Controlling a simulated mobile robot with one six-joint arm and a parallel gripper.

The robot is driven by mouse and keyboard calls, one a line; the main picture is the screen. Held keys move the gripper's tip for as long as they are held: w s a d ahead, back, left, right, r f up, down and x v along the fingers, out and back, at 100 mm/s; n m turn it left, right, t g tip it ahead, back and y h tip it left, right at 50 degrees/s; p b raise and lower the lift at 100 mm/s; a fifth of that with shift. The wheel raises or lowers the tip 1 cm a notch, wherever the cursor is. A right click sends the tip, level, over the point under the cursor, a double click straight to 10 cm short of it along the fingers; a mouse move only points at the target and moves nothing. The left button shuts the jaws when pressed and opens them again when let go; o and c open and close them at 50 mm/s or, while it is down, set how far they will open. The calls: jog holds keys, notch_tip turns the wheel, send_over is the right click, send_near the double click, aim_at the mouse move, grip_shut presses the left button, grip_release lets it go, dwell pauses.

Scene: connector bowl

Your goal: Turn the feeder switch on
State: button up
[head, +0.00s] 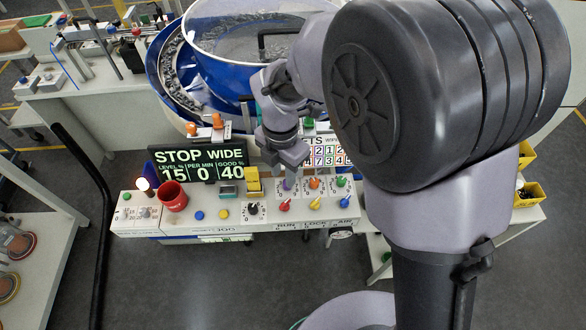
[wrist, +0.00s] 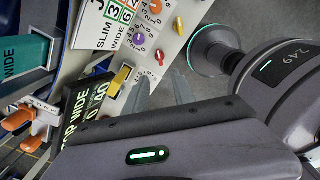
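The control panel (head: 234,228) runs along the front of the bench. It carries a red lever (head: 285,205), a yellow lever (head: 316,203) and a blue lever (head: 345,201), with lettering that seems to read RUN, LOCK and AIR below. Purple, orange and green knobs sit above them. I cannot read which control is the feeder switch. My gripper (head: 290,172) points down just above the purple knob (head: 287,185), near the red lever. In the wrist view its two grey fingers (wrist: 160,88) stand apart and hold nothing. The red lever (wrist: 159,56) and purple knob (wrist: 138,41) lie beyond them.
A blue bowl feeder (head: 205,70) stands behind the panel. A STOP WIDE display (head: 198,163), a yellow block (head: 253,181), a red cup (head: 173,196) and a black dial (head: 253,208) are left of the gripper. The floor in front is clear.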

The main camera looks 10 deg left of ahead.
aim_at(285, 203)
notch_tip(285, 203, down, 14)
jog(key=b, duration=0.4)
jog(key=shift+r, duration=0.15)
grip_shut()
